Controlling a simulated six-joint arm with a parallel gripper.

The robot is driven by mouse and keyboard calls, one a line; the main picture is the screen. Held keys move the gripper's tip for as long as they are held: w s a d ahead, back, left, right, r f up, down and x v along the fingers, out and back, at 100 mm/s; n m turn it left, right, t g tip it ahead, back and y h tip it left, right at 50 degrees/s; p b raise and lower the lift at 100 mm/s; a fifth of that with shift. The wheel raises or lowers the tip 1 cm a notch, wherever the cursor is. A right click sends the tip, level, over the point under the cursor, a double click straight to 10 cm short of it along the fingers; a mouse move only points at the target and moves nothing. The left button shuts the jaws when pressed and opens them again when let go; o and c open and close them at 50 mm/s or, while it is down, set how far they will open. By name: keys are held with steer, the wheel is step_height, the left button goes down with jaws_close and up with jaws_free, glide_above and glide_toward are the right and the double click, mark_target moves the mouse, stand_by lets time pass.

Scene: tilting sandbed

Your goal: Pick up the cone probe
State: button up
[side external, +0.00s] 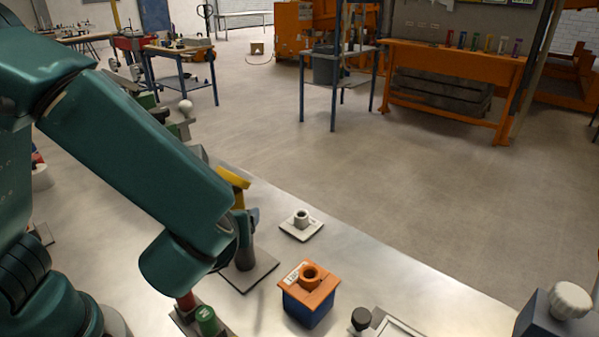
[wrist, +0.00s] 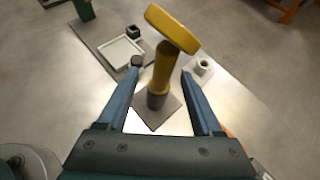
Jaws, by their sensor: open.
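The cone probe appears to be the yellow T-handled tool (wrist: 161,72), standing in a dark round holder (wrist: 156,99) on a grey square plate (wrist: 160,117). Its yellow crossbar (side external: 235,178) shows in the side view behind my arm, above the holder and plate (side external: 263,268); its lower end is hidden in the holder. My gripper (wrist: 162,69) is open, with one blue finger on each side of the yellow shaft. Gaps show between shaft and fingers in the wrist view. In the side view my arm mostly hides my gripper (side external: 253,215).
A blue box with an orange top and ring (side external: 310,287) stands near the holder. A white plate with a socket (side external: 301,224) lies behind it. A black knob (side external: 361,318) and a pale tray (wrist: 119,53) are close by. Green and red cylinders stand beside my arm.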

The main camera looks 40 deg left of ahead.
steer(key=shift+t+y, duration=0.5)
steer(key=shift+y, duration=0.2)
steer(key=shift+w+r+x, duration=0.15)
steer(key=shift+r+x, duration=0.05)
steer(key=shift+x, duration=1.25)
steer(key=shift+w+r+x, duration=0.1)
steer(key=shift+r+x, duration=0.1)
steer(key=shift+x, duration=1.25)
jaws_close()
